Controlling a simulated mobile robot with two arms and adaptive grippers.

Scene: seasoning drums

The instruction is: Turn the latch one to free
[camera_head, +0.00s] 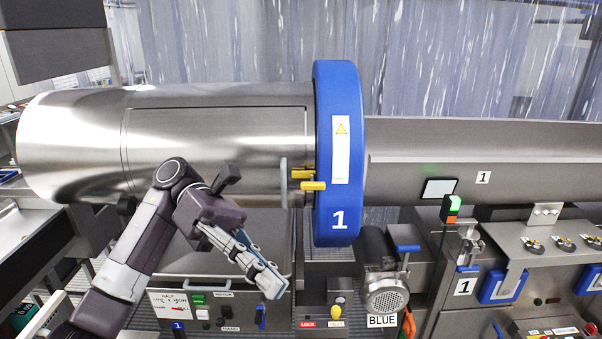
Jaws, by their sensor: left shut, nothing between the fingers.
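A large steel drum (220,135) lies on its side and has a blue ring (338,110) marked 1 at its right end. Two yellow handles (313,186) stick out just left of the ring, beside a grey vertical bar (283,183). A small metal fitting with a blue tab (467,268) sits above another label 1 on the right-hand machine. Which of these is latch one I cannot tell for sure. My left gripper (272,284) is shut and empty, below and left of the yellow handles, in front of the lower cabinet, touching no handle. My right gripper does not show.
A control panel (215,311) with buttons is at the lower middle. A motor (386,294) and a green-lit post (452,208) stand further right. The space before the blue ring looks clear.

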